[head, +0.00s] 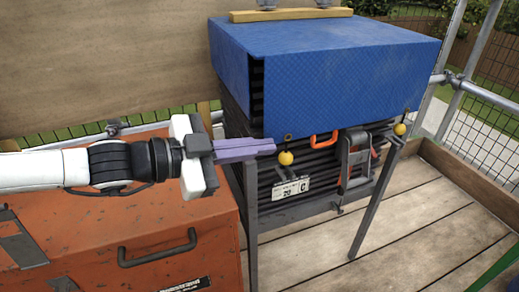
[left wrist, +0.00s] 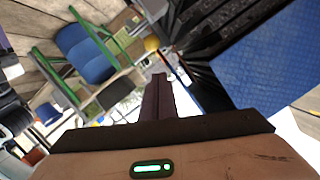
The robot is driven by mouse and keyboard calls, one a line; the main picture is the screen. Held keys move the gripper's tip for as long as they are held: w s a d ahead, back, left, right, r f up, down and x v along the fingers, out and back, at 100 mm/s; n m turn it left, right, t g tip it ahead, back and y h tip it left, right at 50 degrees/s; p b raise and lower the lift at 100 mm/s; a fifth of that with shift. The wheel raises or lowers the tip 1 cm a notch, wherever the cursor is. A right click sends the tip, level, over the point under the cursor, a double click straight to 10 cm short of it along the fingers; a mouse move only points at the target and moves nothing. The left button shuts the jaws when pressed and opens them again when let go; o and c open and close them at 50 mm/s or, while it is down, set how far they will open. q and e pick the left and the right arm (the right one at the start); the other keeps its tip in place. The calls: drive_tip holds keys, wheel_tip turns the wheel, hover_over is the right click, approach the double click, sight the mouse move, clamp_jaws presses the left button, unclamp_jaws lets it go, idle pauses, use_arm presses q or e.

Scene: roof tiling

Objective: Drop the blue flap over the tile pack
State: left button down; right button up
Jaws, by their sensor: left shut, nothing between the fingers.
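The blue flap (head: 335,88) lies over the top of the dark tile pack (head: 300,165) and hangs down its front and left side in the head view. The lower front of the pack, with a white label (head: 291,188), is uncovered. In the left wrist view the blue flap (left wrist: 260,65) fills the upper right, beside dark stacked tiles (left wrist: 205,62). My left gripper (head: 272,146) is shut and empty, its purple fingers just at the flap's lower front edge; whether they touch it I cannot tell. It also shows in the left wrist view (left wrist: 159,80). My right gripper is not in view.
Yellow balls (head: 286,158) and an orange handle (head: 324,140) sit at the flap's lower edge. A grey-legged stand holds the pack. An orange toolbox (head: 150,250) lies below my left arm. Scaffold rails and mesh (head: 485,130) close the right side. Plank floor (head: 440,220) is clear at front right.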

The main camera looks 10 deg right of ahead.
use_arm(q)
drive_tip(key=shift+w, duration=0.45)
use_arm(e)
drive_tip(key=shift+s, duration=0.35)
use_arm(q)
drive_tip(key=shift+a, duration=0.1)
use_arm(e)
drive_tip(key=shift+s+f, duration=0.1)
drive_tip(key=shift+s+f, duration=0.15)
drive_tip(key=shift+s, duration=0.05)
